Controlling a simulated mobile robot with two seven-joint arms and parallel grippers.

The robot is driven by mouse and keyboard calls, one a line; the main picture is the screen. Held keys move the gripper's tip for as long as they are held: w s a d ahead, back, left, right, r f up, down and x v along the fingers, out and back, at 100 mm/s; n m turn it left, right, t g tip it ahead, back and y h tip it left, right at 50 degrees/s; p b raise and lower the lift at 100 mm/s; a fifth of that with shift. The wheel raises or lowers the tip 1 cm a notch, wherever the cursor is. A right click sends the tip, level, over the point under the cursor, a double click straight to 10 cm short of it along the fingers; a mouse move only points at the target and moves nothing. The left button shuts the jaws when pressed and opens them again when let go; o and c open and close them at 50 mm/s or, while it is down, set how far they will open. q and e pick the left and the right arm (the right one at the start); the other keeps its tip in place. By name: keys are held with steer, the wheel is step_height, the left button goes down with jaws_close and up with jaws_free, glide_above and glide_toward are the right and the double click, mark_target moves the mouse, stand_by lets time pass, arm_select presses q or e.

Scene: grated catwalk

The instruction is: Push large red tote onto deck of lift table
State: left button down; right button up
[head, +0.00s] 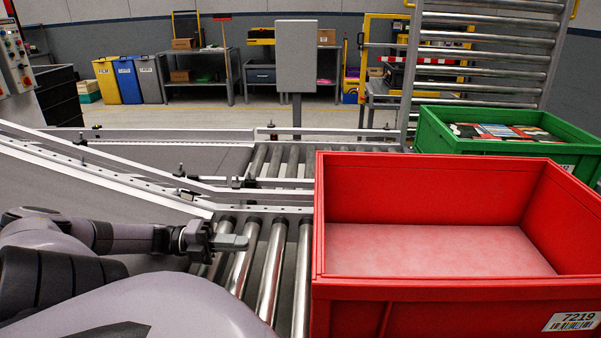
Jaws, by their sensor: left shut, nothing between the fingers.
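The large red tote (420,289) stands at the right front, upright and empty inside, with a white label reading 7219 on its near side. It appears to rest on metal rollers (272,262). My left gripper (238,242) is shut and empty above the rollers, to the left of the tote, with a gap between its fingertips and the tote's left wall. My right gripper is out of view. I cannot make out which surface is the lift table's deck.
A green tote (500,147) with flat items inside stands behind the red tote at the right. White side rails (130,172) run along the conveyor at the left. A grey box on a post (296,57) stands beyond, with coloured bins (127,80) at the back left.

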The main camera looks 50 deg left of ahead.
arm_select(q)
steer(key=b+x, duration=0.2)
steer(key=x, duration=1.2)
steer(key=shift+s+d, duration=0.1)
steer(key=shift+s, duration=0.1)
